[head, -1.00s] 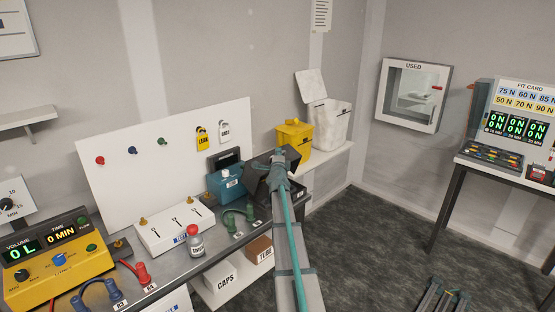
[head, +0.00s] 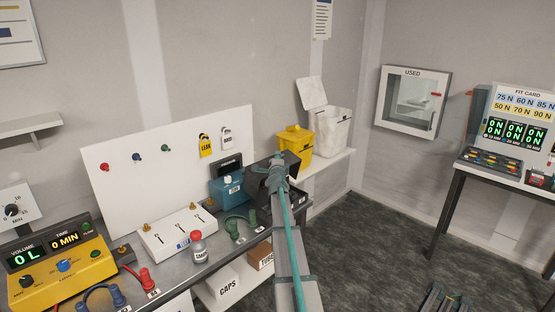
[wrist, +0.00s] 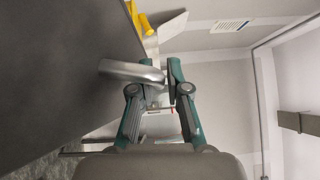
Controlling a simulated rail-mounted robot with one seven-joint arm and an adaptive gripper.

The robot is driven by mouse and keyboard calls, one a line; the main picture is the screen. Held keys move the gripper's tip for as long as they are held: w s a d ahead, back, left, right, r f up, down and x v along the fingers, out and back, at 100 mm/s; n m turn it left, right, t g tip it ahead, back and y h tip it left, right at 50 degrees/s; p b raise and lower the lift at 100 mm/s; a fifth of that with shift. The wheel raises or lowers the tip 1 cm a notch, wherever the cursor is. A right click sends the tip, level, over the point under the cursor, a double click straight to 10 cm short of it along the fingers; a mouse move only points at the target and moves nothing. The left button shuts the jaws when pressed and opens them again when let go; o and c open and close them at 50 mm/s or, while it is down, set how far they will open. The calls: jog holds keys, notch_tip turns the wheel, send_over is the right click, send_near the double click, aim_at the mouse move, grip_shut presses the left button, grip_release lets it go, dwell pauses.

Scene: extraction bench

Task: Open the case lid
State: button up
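A dark case (head: 257,184) stands at the far right end of the grey bench in the head view, largely hidden by my arm. My gripper (head: 279,166) is at its upper part. In the wrist view, a large dark flat surface (wrist: 55,65), apparently the case, fills the left side. A silver rounded bar, apparently a handle (wrist: 128,71), projects from it towards the space between the teal fingers of my gripper (wrist: 158,77). The bar covers the left fingertip, and the right finger is close to its end. I cannot tell whether the fingers clamp it.
A blue box (head: 226,189) stands just left of the case. A yellow bin (head: 297,142) and a white bin (head: 332,130) stand behind it on a shelf.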

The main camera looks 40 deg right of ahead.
jog(key=shift+o, duration=1.4)
